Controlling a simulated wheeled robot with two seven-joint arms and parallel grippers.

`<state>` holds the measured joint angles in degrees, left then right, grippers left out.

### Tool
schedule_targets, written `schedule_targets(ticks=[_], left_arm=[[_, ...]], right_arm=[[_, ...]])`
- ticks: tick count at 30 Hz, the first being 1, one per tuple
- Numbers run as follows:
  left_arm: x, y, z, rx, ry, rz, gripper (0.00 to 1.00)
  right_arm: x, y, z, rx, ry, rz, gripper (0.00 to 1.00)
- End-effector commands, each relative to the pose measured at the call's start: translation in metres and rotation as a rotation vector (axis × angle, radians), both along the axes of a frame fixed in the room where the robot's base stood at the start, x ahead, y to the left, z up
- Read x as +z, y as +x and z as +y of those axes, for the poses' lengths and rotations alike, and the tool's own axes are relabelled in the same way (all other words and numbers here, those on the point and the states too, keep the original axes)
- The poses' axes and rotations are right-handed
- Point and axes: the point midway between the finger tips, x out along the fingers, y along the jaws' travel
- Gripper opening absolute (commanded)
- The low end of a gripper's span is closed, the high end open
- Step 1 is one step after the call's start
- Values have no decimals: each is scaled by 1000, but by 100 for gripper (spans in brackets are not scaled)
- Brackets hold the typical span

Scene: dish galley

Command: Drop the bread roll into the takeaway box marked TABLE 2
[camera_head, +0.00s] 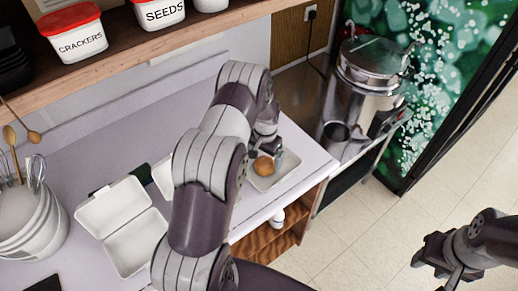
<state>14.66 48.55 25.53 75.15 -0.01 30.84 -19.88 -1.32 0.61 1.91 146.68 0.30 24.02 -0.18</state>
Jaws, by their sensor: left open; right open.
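The bread roll (264,166) is small, round and brown and lies on a white tray (286,176) on the counter's right part. My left gripper (266,154) is open right at the roll, with a grey finger on its right side; my arm hides part of it, and I cannot tell whether it touches the roll. An open white takeaway box (130,242) stands on the counter left of my arm. A second white box (163,178) is mostly hidden behind my arm. I can read no TABLE 2 mark on either. My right gripper (432,264) is open and empty over the floor at lower right.
A utensil bucket (30,222) stands at the left. A shelf (150,43) above holds tubs marked CRACKERS (79,38) and SEEDS (158,12). A steel urn (362,85) stands beyond the tray. The counter ends just right of the tray.

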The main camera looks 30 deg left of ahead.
Motion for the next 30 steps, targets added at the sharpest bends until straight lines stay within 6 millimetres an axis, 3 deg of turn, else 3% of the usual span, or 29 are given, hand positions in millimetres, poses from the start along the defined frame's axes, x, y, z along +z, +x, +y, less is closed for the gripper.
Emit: schedule_targets(ticks=[5,12,16,21,30], left_arm=[[24,1,0,0,1,-6,100],[90,0,0,0,2,-8,100],[114,-1,-1,0,1,-6,100],[126,-2,-1,0,1,-3,100],[126,-2,-1,0,1,-3,100]], right_arm=[[-13,0,0,0,0,0,43],[-34,0,0,0,0,0,43],[-38,0,0,0,0,0,43],[-39,0,0,0,0,0,43],[-38,0,0,0,0,0,43]])
